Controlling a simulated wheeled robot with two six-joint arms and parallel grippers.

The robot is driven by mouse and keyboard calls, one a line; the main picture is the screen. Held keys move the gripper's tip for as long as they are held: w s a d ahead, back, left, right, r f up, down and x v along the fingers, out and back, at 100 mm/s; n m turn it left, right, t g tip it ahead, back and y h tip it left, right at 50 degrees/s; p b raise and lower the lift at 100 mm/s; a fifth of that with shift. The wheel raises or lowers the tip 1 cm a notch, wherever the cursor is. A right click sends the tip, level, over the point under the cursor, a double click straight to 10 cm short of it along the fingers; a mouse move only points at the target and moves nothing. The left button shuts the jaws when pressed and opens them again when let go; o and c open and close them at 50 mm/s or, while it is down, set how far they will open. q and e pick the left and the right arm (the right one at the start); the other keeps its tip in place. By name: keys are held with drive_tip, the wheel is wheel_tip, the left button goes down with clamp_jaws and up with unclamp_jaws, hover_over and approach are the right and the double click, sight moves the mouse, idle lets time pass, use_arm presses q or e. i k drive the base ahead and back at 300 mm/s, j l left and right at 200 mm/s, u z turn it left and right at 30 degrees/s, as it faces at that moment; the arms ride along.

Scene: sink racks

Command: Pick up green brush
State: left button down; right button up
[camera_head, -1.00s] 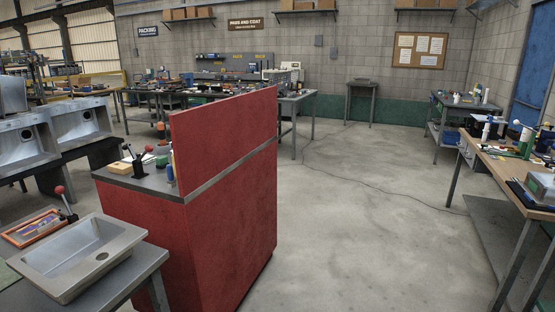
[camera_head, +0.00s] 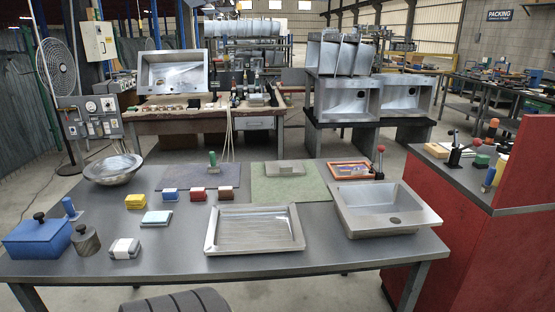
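A small upright tool with a green handle (camera_head: 212,159), which looks like the green brush, stands on a dark mat (camera_head: 185,177) towards the back of the grey table (camera_head: 175,240). Its lower part is too small to make out clearly. Neither of my grippers is in view.
A metal bowl (camera_head: 112,169), a blue box (camera_head: 38,238), a metal tray (camera_head: 254,229) and a sink basin (camera_head: 380,208) stand on the table. Several small blocks and sponges lie left of the tray. A red cabinet (camera_head: 450,225) stands at the right.

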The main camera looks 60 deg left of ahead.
sight(213, 168)
drive_tip(key=u, duration=2.45)
